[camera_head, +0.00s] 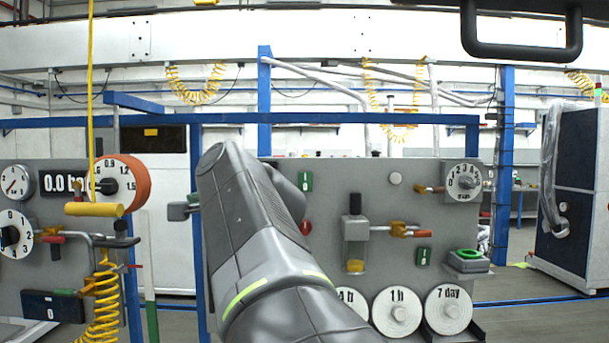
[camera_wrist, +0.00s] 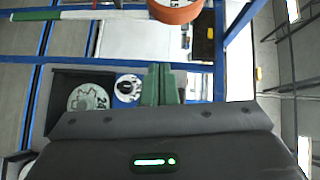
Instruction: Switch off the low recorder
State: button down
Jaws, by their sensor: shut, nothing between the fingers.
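No thing is plainly marked as the low recorder. A dark unit (camera_wrist: 62,82) in the wrist view bears a pale round disc (camera_wrist: 88,100) marked "24" and a white dial (camera_wrist: 128,88) with a black knob; I cannot tell whether it is the recorder. My gripper (camera_wrist: 161,68) shows there as two green fingers held together, empty, just right of the dial in the picture; contact cannot be told. A green rocker switch (camera_head: 305,181) and another green switch (camera_head: 424,256) show on the panel.
White discs marked "1 h" (camera_head: 398,312) and "7 day" (camera_head: 448,309) stand low on the right panel. An orange drum (camera_head: 124,184), a yellow coiled hose (camera_head: 103,310) and levers crowd the left. Blue posts (camera_head: 503,160) frame the station. Open floor lies at right.

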aim_at(306, 178)
jog(key=z, duration=1.65)
jog(key=j, duration=0.65)
jog(key=k+j, duration=0.1)
jog(key=j, duration=0.5)
